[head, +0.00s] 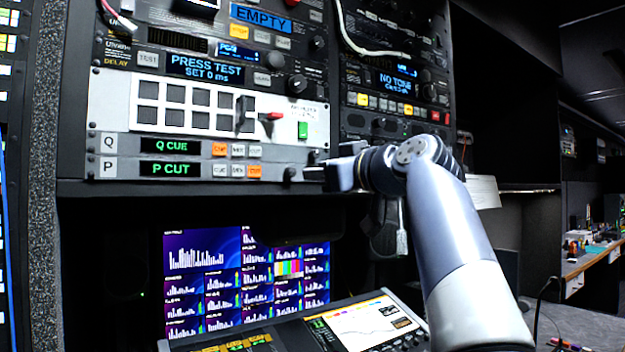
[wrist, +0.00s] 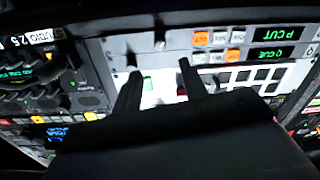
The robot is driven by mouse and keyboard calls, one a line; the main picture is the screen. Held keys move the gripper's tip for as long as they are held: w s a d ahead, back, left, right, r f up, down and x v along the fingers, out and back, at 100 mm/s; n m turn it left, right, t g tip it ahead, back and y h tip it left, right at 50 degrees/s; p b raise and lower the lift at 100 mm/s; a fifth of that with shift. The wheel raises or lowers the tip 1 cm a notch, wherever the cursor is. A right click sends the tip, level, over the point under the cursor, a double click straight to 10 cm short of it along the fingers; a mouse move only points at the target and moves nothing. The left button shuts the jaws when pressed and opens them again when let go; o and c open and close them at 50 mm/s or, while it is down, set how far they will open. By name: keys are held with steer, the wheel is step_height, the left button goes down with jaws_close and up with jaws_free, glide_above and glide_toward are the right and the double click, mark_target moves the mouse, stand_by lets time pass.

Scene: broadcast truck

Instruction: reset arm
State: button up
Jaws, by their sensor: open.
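My gripper (head: 318,167) is at the right end of the rack panel, beside the Q CUE and P CUT rows, with my arm reaching up from the lower right. In the wrist view its two dark fingers (wrist: 160,70) are apart, with nothing seen between them. Ahead of them is the panel, shown upside down. The white panel (head: 205,124) carries dark square windows, a red-tipped lever (head: 270,116) and a green switch (head: 303,130). The green switch also shows in the wrist view (wrist: 148,86), close to the left finger. I cannot tell whether the fingers touch anything.
A P CUT display (head: 170,169) sits below a Q CUE display (head: 170,147), with small orange and white buttons alongside. A white cable (head: 365,45) hangs over the right rack. Below are a monitor wall (head: 205,265) and a tilted console screen (head: 362,325).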

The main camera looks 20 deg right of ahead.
mark_target(293, 172)
steer(key=shift+s+d, duration=0.15)
steer(key=shift+s, duration=0.2)
steer(key=shift+w, duration=0.1)
steer(key=p+x, duration=0.3)
steer(key=x, duration=0.7)
steer(key=shift+w+r+p, duration=0.15)
steer(key=shift+p, duration=0.15)
steer(key=shift+w, duration=0.2)
steer(key=shift+s+m, duration=0.1)
steer(key=shift+m, duration=0.2)
